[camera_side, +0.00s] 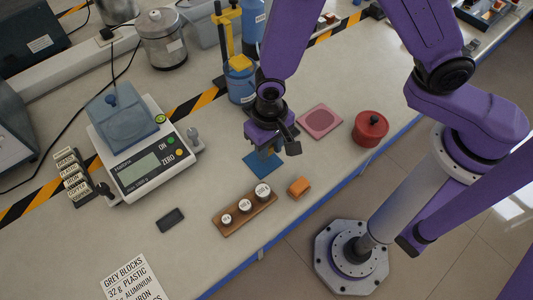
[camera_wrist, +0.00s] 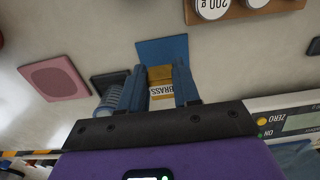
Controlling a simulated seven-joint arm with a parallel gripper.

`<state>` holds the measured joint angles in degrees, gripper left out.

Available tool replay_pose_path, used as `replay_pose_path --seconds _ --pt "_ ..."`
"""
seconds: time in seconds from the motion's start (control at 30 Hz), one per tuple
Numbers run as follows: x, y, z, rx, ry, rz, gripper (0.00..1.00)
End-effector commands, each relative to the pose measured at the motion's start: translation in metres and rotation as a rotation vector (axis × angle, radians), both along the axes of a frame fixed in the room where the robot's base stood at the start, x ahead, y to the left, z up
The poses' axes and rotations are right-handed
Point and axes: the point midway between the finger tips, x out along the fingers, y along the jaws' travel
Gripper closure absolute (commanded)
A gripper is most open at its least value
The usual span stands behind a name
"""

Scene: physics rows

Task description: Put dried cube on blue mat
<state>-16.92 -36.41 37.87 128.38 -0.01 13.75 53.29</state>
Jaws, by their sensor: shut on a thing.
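My gripper (camera_side: 265,148) is over the blue mat (camera_side: 256,165), pointing down. In the wrist view my gripper (camera_wrist: 158,82) is shut on a brass-coloured cube (camera_wrist: 161,74) with a label reading BRASS (camera_wrist: 163,91). The blue mat (camera_wrist: 160,46) shows just beyond the cube and fingers in that view. In the side view the gripper mostly hides the cube. I cannot tell whether the cube touches the mat.
A scale (camera_side: 151,176), a blue container (camera_side: 239,89) and a dark block (camera_side: 170,219) stand farther left.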

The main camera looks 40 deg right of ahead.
Motion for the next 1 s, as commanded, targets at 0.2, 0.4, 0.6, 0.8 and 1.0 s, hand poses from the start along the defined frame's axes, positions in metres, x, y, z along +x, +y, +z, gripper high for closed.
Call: replay_pose_path --seconds 0.2,0.4,0.6,0.8,1.0 --pt "0.005 0.004 -0.017 -0.002 0.002 -0.001 0.95" --pt "0.005 0.004 -0.036 0.0 0.0 -0.001 0.95" --pt "0.005 0.004 -0.038 0.003 -0.001 -0.001 0.95" --pt "0.005 0.004 -0.039 0.001 -0.001 -0.001 0.95" --pt "0.004 0.004 -0.04 0.002 -0.001 0.0 0.43"
